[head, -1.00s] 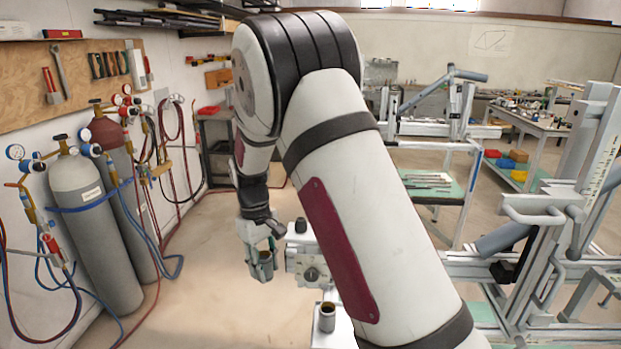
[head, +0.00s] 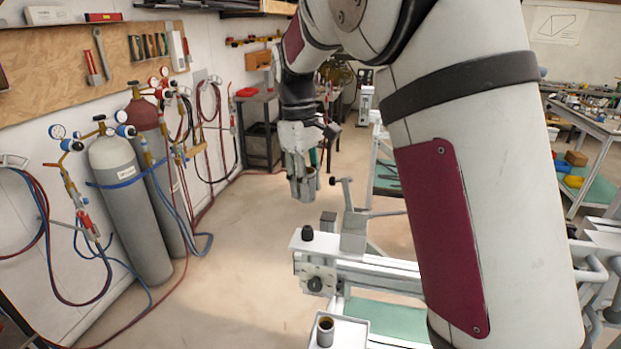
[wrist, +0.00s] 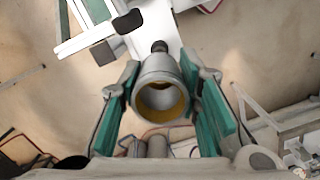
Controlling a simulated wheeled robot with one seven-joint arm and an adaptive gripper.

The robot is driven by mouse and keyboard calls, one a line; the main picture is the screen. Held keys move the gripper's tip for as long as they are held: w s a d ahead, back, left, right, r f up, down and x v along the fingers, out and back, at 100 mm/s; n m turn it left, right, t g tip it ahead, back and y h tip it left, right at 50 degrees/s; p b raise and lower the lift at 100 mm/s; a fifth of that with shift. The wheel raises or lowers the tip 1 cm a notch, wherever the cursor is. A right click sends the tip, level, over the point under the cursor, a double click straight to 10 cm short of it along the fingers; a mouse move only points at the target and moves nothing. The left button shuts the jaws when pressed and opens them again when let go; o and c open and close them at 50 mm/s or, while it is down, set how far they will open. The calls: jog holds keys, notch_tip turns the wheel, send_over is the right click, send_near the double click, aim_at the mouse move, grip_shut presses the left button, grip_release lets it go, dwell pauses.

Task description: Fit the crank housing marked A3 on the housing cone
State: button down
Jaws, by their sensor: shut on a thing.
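My gripper (head: 303,176) hangs in the air over the floor, beyond the near end of the frame jig. It is shut on a short grey metal tube, the crank housing (head: 304,190). In the wrist view the housing (wrist: 161,72) sits between the green finger pads, its open end facing the camera and its bore yellowish inside. No A3 mark is legible. A second tube-like housing (head: 325,331) stands upright on a pale ledge at the bottom. I cannot pick out the housing cone with certainty; a small dark knob (head: 307,233) stands on the jig's end.
The pale jig beam (head: 365,274) runs right from below the gripper, with an upright clamp post (head: 347,195) close by. Gas cylinders (head: 130,205) with hoses stand along the left wall. The floor between them and the jig is clear.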

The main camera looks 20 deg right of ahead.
send_over(310, 228)
jog(key=shift+w+a+f, duration=0.1)
jog(key=shift+f, duration=1.1)
jog(key=shift+w+a+f, duration=0.1)
jog(key=shift+f, duration=1.1)
jog(key=shift+s+f+b, duration=0.1)
jog(key=shift+f+b, duration=0.25)
jog(key=shift+f, duration=2.2)
jog(key=shift+r, duration=0.45)
jog(key=shift+r, duration=0.35)
jog(key=shift+r, duration=0.35)
jog(key=shift+r, duration=0.65)
jog(key=shift+r, duration=0.35)
jog(key=shift+r, duration=0.4)
